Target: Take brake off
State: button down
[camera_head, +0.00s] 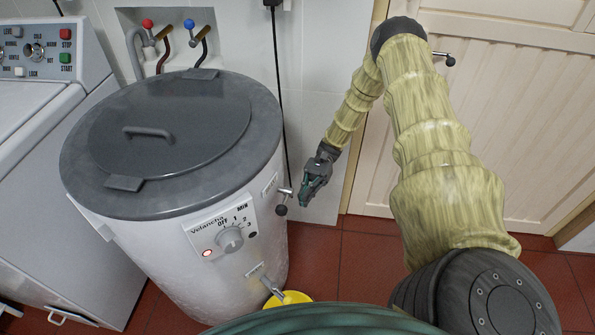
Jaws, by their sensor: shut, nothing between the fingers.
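A round white spin dryer (190,255) with a dark grey lid stands left of centre. A small metal lever with a black ball knob (281,210) sticks out of its right side, beside a small label (270,185) too small to read surely. My gripper (304,204) is shut and empty. It points down just right of the lever and appears close to it; I cannot tell whether they touch. The dryer's front panel has a dial (230,239) marked OFF, 1, 2, 3 MIN and a lit red lamp (208,253).
A white washing machine (60,200) stands at the left. A spout (270,288) hangs over a yellow basin (290,298) on the red tiled floor. Taps (190,35) are on the back wall. A cream door (500,110) is behind my arm. Floor between dryer and door is clear.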

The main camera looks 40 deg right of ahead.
jog(key=shift+f+v, duration=0.2)
jog(key=shift+v, duration=0.6)
jog(key=shift+f+v, duration=0.15)
jog(key=shift+v, duration=0.65)
